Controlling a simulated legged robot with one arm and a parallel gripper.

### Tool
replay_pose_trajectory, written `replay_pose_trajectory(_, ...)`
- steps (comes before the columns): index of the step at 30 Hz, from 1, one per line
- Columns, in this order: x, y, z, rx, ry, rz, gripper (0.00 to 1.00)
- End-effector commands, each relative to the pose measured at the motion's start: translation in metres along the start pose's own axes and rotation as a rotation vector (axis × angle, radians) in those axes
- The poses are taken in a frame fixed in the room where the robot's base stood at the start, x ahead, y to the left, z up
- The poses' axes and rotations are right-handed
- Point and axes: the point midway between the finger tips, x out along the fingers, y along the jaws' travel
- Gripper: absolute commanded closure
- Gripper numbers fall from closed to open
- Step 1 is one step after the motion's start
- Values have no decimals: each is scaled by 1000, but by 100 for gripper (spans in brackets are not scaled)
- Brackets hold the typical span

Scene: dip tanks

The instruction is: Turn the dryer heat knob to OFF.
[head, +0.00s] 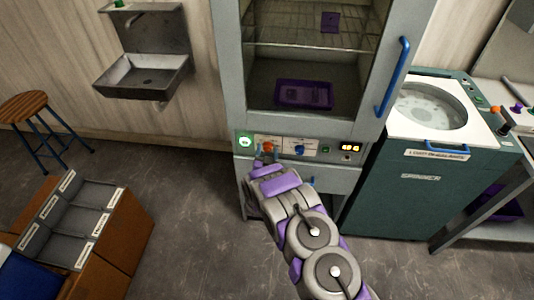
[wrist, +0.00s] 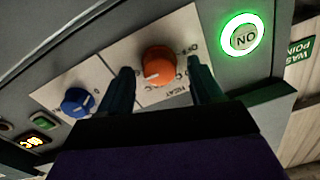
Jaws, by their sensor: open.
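The dryer (head: 228,75) is a grey cabinet with a glass door, and its control panel runs below the door. The orange heat knob (wrist: 159,65) sits on a white plate marked HEAT, with OFF lettering at its upper right in the wrist view. Its pale pointer line faces the lower left there. The knob also shows in the head view (head: 268,147). My gripper (wrist: 163,84) is open, with one dark finger on each side of the orange knob. I cannot tell whether the fingers touch it. In the head view my arm partly covers the panel's lower area.
A blue knob (wrist: 78,101) sits beside the heat knob, and a lit green ON button (wrist: 241,38) is on its other side. The dryer's blue door handle (head: 393,76) is above right. A spinner (head: 405,185) stands at the right.

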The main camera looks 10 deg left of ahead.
Motion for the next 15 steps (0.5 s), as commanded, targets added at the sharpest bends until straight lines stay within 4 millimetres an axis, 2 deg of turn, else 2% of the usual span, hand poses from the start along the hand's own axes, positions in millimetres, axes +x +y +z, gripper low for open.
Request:
replay_pose_trajectory(11, 5, 0, 0, -1, -1, 0, 35)
replay_pose_trajectory(15, 5, 0, 0, 0, -1, 0, 48)
